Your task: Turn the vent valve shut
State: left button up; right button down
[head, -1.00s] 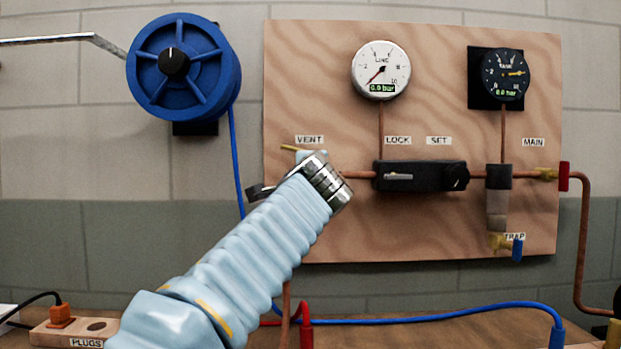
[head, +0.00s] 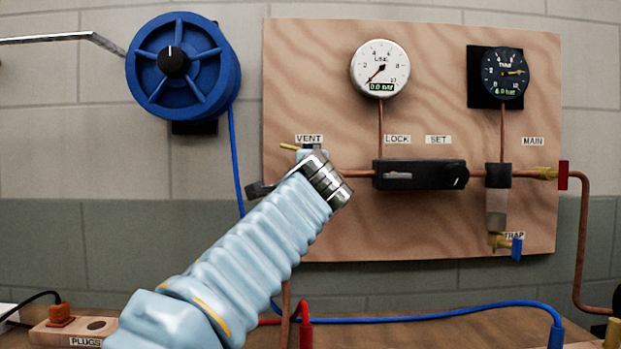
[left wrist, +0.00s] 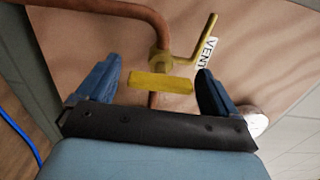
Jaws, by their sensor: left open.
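The vent valve's yellow handle (left wrist: 160,83) lies between the two blue fingers of my left gripper (left wrist: 157,68) in the left wrist view. The gripper is open, with a visible gap on both sides of the handle. The brass valve body (left wrist: 160,62) sits just beyond, with a bent brass spout (left wrist: 204,42) beside the VENT label (left wrist: 208,52). In the head view my left gripper (head: 308,156) is below the VENT label (head: 309,139), and my wrist hides most of the valve. Only the brass spout end (head: 288,146) shows there. My right gripper is not in view.
Right of the valve, a copper pipe (head: 357,174) leads to a black block (head: 420,174) on the wooden panel (head: 430,225). The line gauge (head: 380,69) is above. A blue hose reel (head: 180,70) hangs at left. Hoses lie along the bench below.

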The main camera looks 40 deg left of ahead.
pick_arm(q)
jog(key=shift+s+d, duration=0.2)
jog(key=shift+d, duration=0.05)
jog(key=b+v, duration=0.2)
jog(key=v, duration=1.1)
jog(key=shift+b, duration=0.4)
